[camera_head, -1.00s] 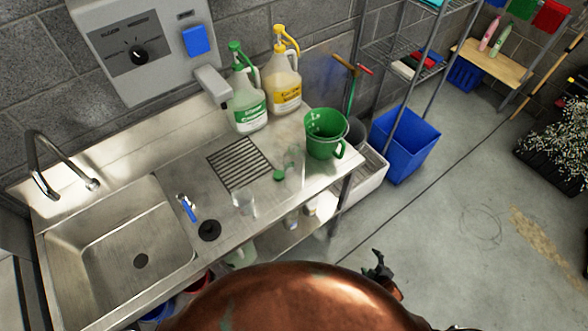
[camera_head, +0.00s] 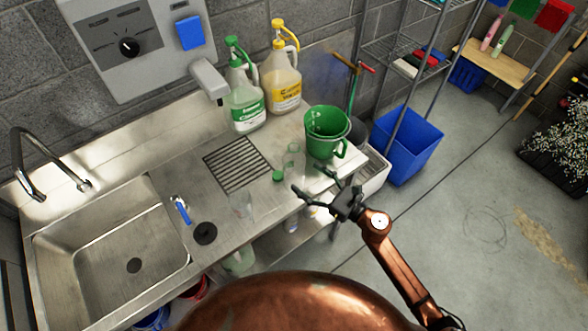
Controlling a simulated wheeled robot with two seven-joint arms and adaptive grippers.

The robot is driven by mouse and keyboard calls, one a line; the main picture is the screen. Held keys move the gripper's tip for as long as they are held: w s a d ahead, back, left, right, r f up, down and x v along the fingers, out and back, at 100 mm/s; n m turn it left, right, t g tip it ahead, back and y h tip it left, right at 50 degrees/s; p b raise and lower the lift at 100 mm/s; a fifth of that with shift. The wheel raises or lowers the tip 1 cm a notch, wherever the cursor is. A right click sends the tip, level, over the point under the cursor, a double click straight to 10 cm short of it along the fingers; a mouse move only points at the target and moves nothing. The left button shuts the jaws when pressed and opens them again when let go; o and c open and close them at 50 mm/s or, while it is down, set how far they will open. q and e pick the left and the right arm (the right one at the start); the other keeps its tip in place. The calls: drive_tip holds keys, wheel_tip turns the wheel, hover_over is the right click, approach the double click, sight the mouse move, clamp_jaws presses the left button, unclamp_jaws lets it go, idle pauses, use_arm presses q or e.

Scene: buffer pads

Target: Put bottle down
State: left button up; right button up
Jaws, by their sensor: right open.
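A clear bottle (camera_head: 293,158) stands on the steel counter (camera_head: 268,212), left of the green measuring jug (camera_head: 326,132). It is see-through and its outline is faint. A small green cap (camera_head: 278,176) lies beside its base. My right gripper (camera_head: 312,180) is open and empty over the counter's front edge, just in front and to the right of the bottle. It looks apart from the bottle, with its fingers toward it. My left gripper is not in view.
A clear beaker (camera_head: 242,204) stands near the black disc (camera_head: 205,233). Green-capped (camera_head: 245,98) and yellow-capped (camera_head: 282,80) jugs stand at the back by the wall. The sink (camera_head: 110,250) is left. The drain grate (camera_head: 237,165) is bare.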

sight(293, 169)
drive_tip(key=x, duration=0.6)
drive_tip(key=shift+a+f+p, duration=0.1)
drive_tip(key=shift+a+p, duration=0.05)
drive_tip(key=shift+p, duration=0.25)
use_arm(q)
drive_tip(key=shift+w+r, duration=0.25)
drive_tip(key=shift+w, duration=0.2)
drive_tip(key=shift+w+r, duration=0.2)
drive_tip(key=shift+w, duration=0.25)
use_arm(e)
drive_tip(key=c, duration=0.5)
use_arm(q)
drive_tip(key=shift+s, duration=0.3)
use_arm(e)
drive_tip(key=c, duration=0.9)
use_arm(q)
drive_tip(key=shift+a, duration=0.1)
